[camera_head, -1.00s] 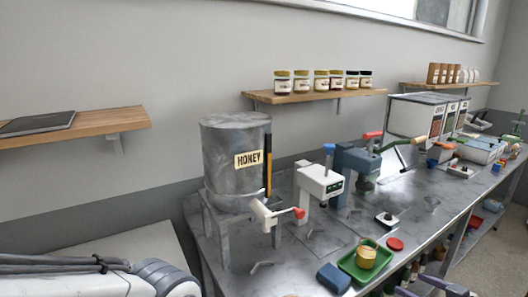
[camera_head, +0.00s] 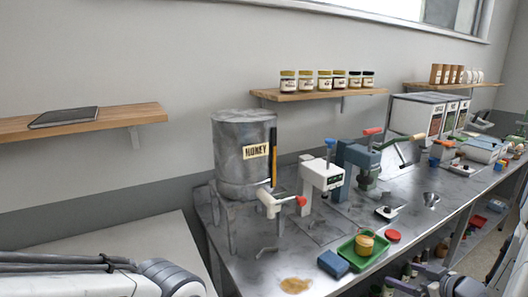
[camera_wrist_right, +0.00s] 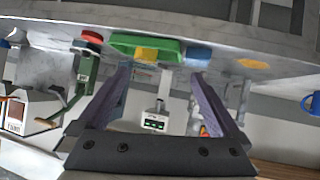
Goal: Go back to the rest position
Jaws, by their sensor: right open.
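My right gripper (camera_head: 424,283) is at the bottom right of the head view, low in front of the bench edge. In the right wrist view (camera_wrist_right: 163,84) its two purple fingers stand apart with nothing between them. My left arm (camera_head: 85,275) shows at the bottom left of the head view; its gripper is out of the frame.
Wall shelves (camera_head: 70,122) are behind.

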